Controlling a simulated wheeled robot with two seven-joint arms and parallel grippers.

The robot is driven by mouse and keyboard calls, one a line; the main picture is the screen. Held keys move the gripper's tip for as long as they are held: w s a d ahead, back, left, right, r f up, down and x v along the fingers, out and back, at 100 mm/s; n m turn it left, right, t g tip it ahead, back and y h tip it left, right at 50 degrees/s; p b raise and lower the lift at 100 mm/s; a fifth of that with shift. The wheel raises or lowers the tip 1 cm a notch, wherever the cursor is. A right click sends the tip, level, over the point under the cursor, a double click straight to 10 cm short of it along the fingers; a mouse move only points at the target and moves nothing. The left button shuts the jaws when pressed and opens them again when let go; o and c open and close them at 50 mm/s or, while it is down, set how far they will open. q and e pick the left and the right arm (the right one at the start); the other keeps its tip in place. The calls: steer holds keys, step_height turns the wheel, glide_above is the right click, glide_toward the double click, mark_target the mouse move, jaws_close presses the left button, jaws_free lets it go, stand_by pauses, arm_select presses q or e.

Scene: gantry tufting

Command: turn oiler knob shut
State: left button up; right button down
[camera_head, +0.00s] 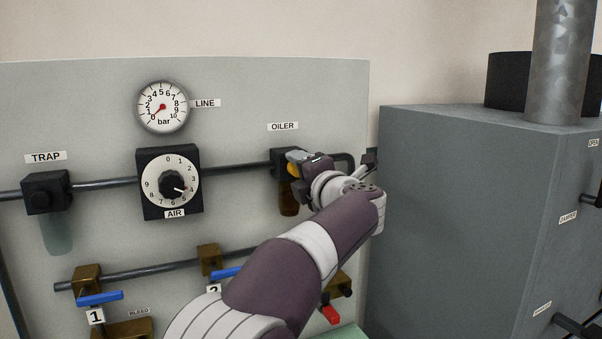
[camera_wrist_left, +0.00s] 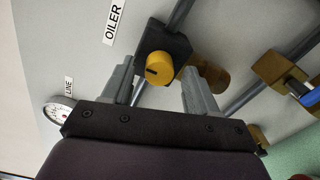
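The oiler (camera_head: 279,159) is a black block on the upper pipe under the OILER label, with an amber bowl below it. Its round yellow knob (camera_wrist_left: 159,68) has a dark slot and shows fully in the left wrist view. In the head view the knob is mostly hidden by my left gripper (camera_head: 300,166). In the left wrist view my left gripper (camera_wrist_left: 157,80) is open, with one grey finger on each side of the knob's line. Both fingers look apart from the knob; how deep it sits between them I cannot tell. My right gripper is in neither view.
The AIR dial (camera_head: 171,184), LINE gauge (camera_head: 163,107) and trap (camera_head: 46,192) are left on the grey panel. Valves with blue handles (camera_head: 100,298) and a red handle (camera_head: 330,314) sit lower. A grey cabinet (camera_head: 450,200) stands close on the right.

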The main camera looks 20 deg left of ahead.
arm_select(q)
steer(key=b+v, duration=0.3)
steer(key=v, duration=0.9)
steer(key=shift+s+d, duration=0.25)
steer(key=shift+d, duration=0.05)
